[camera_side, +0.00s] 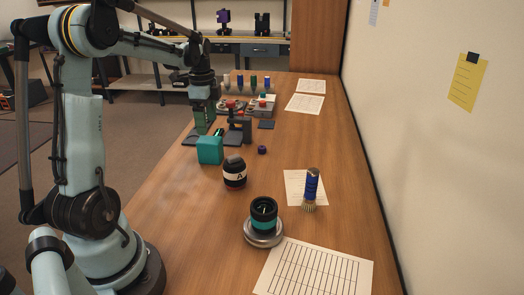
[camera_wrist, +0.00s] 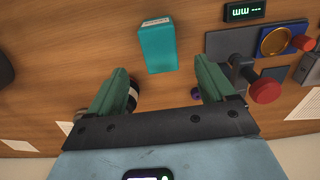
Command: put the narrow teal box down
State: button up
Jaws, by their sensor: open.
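The narrow teal box (camera_side: 210,150) rests on the wooden table in the side view, left of the middle. In the wrist view the teal box (camera_wrist: 157,46) lies just beyond my fingertips, between their directions but not gripped. My gripper (camera_wrist: 161,74) is open and empty, with its two green fingers wide apart. In the side view my gripper (camera_side: 203,118) hangs above and behind the box, and its exact gap to the box is hard to judge there.
A black jar marked A (camera_side: 235,173), a small purple piece (camera_side: 262,149), a lens on a round metal base (camera_side: 263,217) and a blue brush (camera_side: 311,188) stand nearer. Control units with a red knob (camera_wrist: 265,90) are right of the box in the wrist view. Papers lie along the wall side.

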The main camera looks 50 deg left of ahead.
aim_at(209, 139)
jog(key=d+r+n+t+y, duration=0.1)
jog(key=d+r+n+t, duration=0.4)
jog(key=d, duration=0.9)
jog(key=s+d+f+n+t, duration=0.1)
jog(key=s+d+n, duration=0.1)
jog(key=d, duration=0.4)
jog(key=s+d+f+n+t+h, duration=0.1)
jog(key=s+d+n, duration=0.1)
jog(key=d, duration=0.5)
jog(key=shift+s+f, duration=0.35)
